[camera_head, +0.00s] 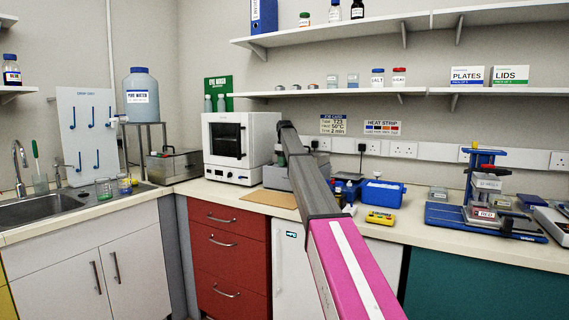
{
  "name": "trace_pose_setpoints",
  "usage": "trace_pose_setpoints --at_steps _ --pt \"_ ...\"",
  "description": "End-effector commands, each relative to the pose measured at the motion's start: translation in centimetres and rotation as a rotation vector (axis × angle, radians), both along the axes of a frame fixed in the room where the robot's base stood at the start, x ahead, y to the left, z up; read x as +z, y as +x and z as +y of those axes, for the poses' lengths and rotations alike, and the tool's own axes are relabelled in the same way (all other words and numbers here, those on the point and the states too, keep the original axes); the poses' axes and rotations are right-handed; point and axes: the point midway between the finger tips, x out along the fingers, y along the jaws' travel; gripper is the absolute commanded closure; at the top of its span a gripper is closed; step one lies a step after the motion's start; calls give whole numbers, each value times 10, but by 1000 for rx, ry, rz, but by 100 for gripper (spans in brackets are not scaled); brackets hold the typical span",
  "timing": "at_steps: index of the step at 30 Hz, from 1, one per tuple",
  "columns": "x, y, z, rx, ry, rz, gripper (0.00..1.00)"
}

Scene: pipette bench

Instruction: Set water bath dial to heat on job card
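The job card (339,124) hangs on the back wall and appears to read tube T23, heat 50°C, 2 min. A steel box with a lid (175,165) stands in the left corner and may be the water bath. A grey box (275,177) stands partly behind my arm on the bench, and it may be the bath instead. I cannot make out a heat dial on either. My arm rises through the middle of the view. My gripper cannot be made out; the arm's far end hides what is behind it.
A white oven (227,168) stands left of my arm. A blue box (382,193) and a yellow device (380,217) lie to the right. A blue stand (470,215) is farther right. The sink (40,208) is at the left. A brown mat (268,198) lies before the grey box.

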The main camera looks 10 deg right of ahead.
Motion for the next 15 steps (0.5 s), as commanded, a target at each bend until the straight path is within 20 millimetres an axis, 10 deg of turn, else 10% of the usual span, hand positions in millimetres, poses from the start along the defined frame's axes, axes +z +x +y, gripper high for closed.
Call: trace_pose_setpoints --at_steps 3,7,15 --pt "0 0 0 0 0 0 60" --pt "0 0 0 0 0 0 95" --pt "1 0 0 -15 0 0 95"
